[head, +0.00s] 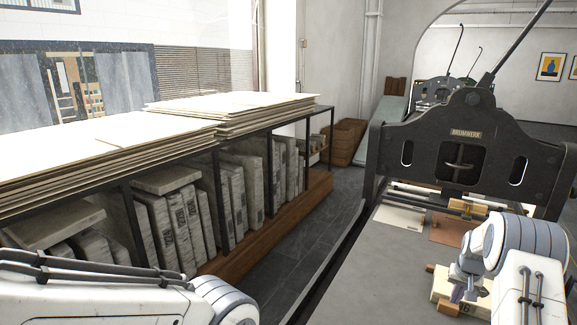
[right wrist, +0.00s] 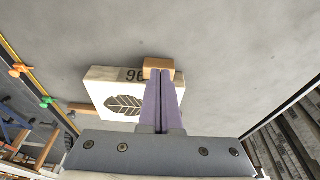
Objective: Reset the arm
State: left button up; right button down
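My right gripper (head: 464,287) is low over the press bed (head: 385,265) in the head view. In the right wrist view its two purple fingers (right wrist: 160,80) lie close together, with nothing seen between them. Beyond the fingertips is a pale block (right wrist: 112,88) with a dark leaf print and a number on its side; the fingers cover part of it. It also shows under the gripper in the head view (head: 444,287). I cannot tell whether the fingers touch it. My left arm crosses the lower left of the head view; its gripper is out of frame.
Small wooden pieces (right wrist: 158,66) (right wrist: 82,108) sit at the block's sides. The dark press frame (head: 480,150) stands across the bed behind. A rack (head: 219,180) of stone slabs, topped with stacked boards (head: 80,150), runs along the left. Dark floor (head: 315,240) lies clear between.

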jog(key=shift+f, duration=0.1)
jog(key=a+r+n, duration=0.1)
jog(key=a+r, duration=0.2)
jog(key=a, duration=0.3)
jog(key=a+r+n+y, duration=0.1)
jog(key=a+r, duration=0.2)
jog(key=a, duration=0.3)
jog(key=a+r+n, duration=0.1)
jog(key=a+r, duration=0.2)
jog(key=a, duration=0.4)
jog(key=s+a+r+n, duration=0.2)
jog(key=s+a+r, duration=0.15)
jog(key=a, duration=0.45)
jog(key=s+a+r+n, duration=0.2)
jog(key=s+a, duration=0.3)
jog(key=a, duration=0.3)
jog(key=s+a+r+n+g+y, duration=0.1)
jog(key=s+a+r+n, duration=0.1)
jog(key=s+a, duration=0.45)
jog(key=s+a+r+n, duration=0.2)
jog(key=s+a, duration=0.1)
jog(key=s, duration=0.6)
jog(key=s+f+n+g, duration=0.1)
jog(key=s+n, duration=0.1)
jog(key=s, duration=1.1)
jog(key=shift+s+d+n, duration=0.2)
jog(key=shift+n, duration=0.1)
jog(key=shift+d, duration=0.1)
